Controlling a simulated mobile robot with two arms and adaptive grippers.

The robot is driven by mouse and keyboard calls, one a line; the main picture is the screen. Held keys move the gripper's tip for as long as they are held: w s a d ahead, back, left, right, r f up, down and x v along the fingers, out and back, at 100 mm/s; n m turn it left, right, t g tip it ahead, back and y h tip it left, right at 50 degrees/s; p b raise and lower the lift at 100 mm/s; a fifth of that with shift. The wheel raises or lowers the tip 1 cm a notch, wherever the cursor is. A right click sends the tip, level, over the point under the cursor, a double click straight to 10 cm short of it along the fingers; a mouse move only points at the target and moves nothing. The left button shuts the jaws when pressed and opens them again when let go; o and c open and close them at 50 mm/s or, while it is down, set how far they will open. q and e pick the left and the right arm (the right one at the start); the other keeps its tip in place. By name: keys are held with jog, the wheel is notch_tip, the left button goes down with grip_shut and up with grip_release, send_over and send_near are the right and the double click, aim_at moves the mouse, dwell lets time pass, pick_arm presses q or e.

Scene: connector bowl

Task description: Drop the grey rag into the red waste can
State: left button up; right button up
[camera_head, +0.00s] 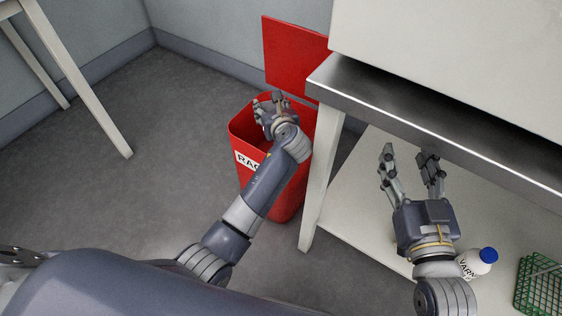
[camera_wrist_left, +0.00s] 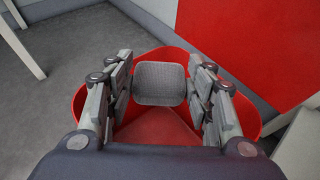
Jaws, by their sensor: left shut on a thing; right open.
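The red waste can (camera_head: 287,200) stands on the floor, with a label starting "RAG" on its front and its red lid (camera_head: 290,52) raised behind. My left gripper (camera_head: 269,101) is over the can's open mouth. In the left wrist view, the left gripper (camera_wrist_left: 160,90) is shut on the grey rag (camera_wrist_left: 160,84), a small grey piece between the fingers. The can's red inside (camera_wrist_left: 158,130) shows below it. In the head view the fingers largely hide the rag. My right gripper (camera_head: 408,168) is open and empty, over the white lower shelf.
A steel-edged bench (camera_head: 430,115) stands right of the can, its white leg (camera_head: 322,180) close beside it. A white bottle with a blue cap (camera_head: 476,262) and a green wire rack (camera_head: 541,284) are at lower right. The floor left of the can is clear.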

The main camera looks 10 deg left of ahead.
pick_arm(q)
jog(key=o, duration=1)
notch_tip(320, 180, up, 10)
jog(key=shift+r, duration=0.1)
